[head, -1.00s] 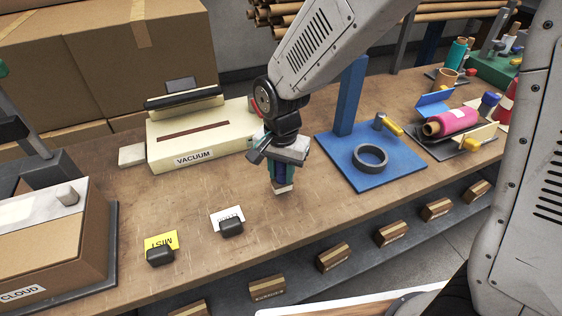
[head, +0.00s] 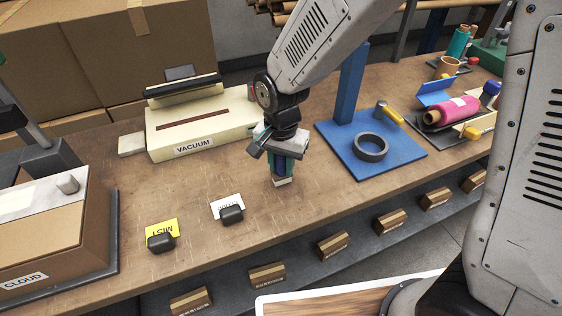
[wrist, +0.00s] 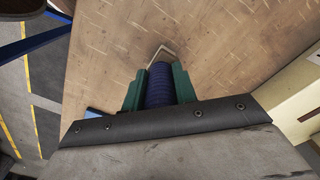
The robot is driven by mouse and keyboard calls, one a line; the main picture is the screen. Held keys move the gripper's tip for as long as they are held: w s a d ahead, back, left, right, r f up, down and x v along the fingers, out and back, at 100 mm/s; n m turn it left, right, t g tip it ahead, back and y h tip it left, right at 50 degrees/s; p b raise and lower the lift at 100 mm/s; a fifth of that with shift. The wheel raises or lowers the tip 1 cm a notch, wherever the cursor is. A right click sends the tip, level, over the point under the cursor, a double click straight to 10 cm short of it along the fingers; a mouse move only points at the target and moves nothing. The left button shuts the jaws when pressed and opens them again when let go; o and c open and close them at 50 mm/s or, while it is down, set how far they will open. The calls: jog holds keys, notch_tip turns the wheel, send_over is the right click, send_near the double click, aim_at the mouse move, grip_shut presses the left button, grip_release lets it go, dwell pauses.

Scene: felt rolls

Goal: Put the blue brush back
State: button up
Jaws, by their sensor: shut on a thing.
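My gripper (head: 280,166) is above the bench between the vacuum machine and the blue stand. In the wrist view its green fingers (wrist: 158,88) are shut on the blue brush (wrist: 160,84), which shows as a dark blue ribbed cylinder. The brush's pale end (head: 282,182) points down at the bench top; I cannot tell whether it touches. Most of the brush is hidden by the fingers in the head view.
The cream vacuum machine (head: 215,135) stands behind left. The blue stand (head: 405,158) holds a dark ring (head: 370,147) and a yellow-handled tool (head: 389,113). A yellow card (head: 163,228) and a white card (head: 229,203) lie in front. A pink roll (head: 453,112) lies right.

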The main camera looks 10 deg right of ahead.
jog(key=shift+f, duration=0.25)
jog(key=o, duration=1.1)
jog(key=shift+o, duration=0.2)
notch_tip(320, 180, up, 8)
jog(key=shift+f, duration=0.1)
